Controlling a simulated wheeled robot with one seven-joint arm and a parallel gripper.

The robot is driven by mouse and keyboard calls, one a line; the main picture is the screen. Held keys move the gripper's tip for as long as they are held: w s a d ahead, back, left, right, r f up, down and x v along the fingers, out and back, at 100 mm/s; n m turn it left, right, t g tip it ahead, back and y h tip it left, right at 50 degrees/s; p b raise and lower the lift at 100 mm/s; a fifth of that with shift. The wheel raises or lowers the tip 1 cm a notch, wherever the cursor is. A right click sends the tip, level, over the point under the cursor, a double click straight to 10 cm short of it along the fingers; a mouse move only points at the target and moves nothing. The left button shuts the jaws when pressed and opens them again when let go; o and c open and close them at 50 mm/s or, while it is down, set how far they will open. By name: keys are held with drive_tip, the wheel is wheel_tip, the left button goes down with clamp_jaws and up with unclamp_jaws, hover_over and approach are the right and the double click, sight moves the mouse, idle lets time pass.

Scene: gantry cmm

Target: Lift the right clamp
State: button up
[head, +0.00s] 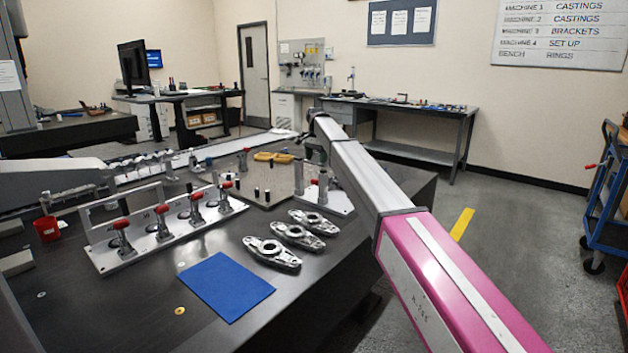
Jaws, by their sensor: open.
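The right clamp (323,180) is a small toggle clamp with a red tip. It stands on a light metal plate (341,207) at the right side of the black table. My arm reaches in from the lower right, and my gripper (314,156) is small and dark at its far end, just above and behind the clamp in the picture. The gripper is open. The arm hides part of the area around it, and I cannot tell whether the fingers touch the clamp.
A beige plate (268,194) with posts lies left of the clamp. Several red-handled clamps stand on a metal fixture (150,245) at left. Metal castings (271,252) and a blue mat (226,287) lie in front.

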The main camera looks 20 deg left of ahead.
wheel_tip(320, 180, down, 10)
drive_tip(key=c, duration=1.3)
